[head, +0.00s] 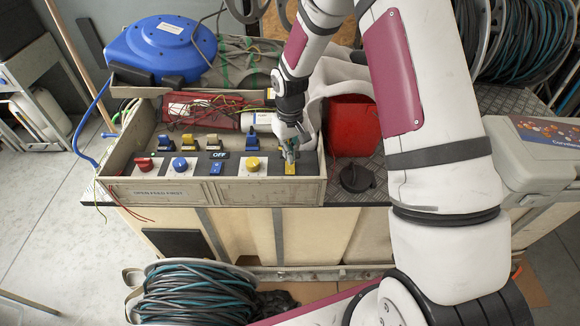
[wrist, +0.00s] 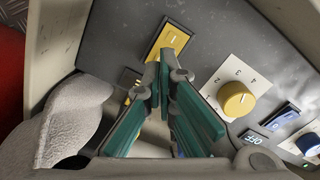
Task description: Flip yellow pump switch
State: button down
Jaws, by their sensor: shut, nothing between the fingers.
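The yellow switch (head: 291,169) is at the right end of the control panel in the grey box. In the wrist view it shows as a yellow rocker (wrist: 173,41) in a dark frame, with a line mark on its upper part. My gripper (head: 290,153) points down over this switch. In the wrist view its green-padded fingers (wrist: 164,72) are shut and empty, with the tips at the rocker's lower edge. I cannot tell whether they touch it. Another yellow patch (wrist: 129,97) shows left of the fingers, mostly hidden.
A yellow knob (head: 253,164), a blue rocker (head: 215,168), a blue knob (head: 180,164) and a red knob (head: 144,164) line the panel. An OFF label (head: 218,155) sits above the blue rocker. A red bin (head: 351,125) and a black cap (head: 357,178) are to the right.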

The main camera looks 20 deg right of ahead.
jog(key=shift+f+b, duration=0.55)
jog(key=shift+f, duration=0.55)
dwell(0.7)
jog(key=shift+r+p, duration=1.45)
jog(key=shift+r, duration=2.05)
jog(key=s+r+t, duration=0.1)
jog(key=s+r, duration=0.3)
jog(key=r, duration=0.4)
jog(key=s+d+r+m, duration=0.1)
jog(key=s+r, duration=0.3)
jog(key=r, duration=0.3)
jog(key=s+r+t, duration=0.1)
jog(key=s+r, duration=0.4)
jog(key=r, duration=0.3)
jog(key=s+r+t, duration=0.1)
jog(key=s+r, duration=0.1)
jog(key=s, duration=0.7)
jog(key=s+r+m+t, duration=0.1)
jog(key=s+r, duration=0.2)
jog(key=s, duration=0.7)
jog(key=shift+a+r, duration=0.3)
jog(key=shift+a, duration=0.05)
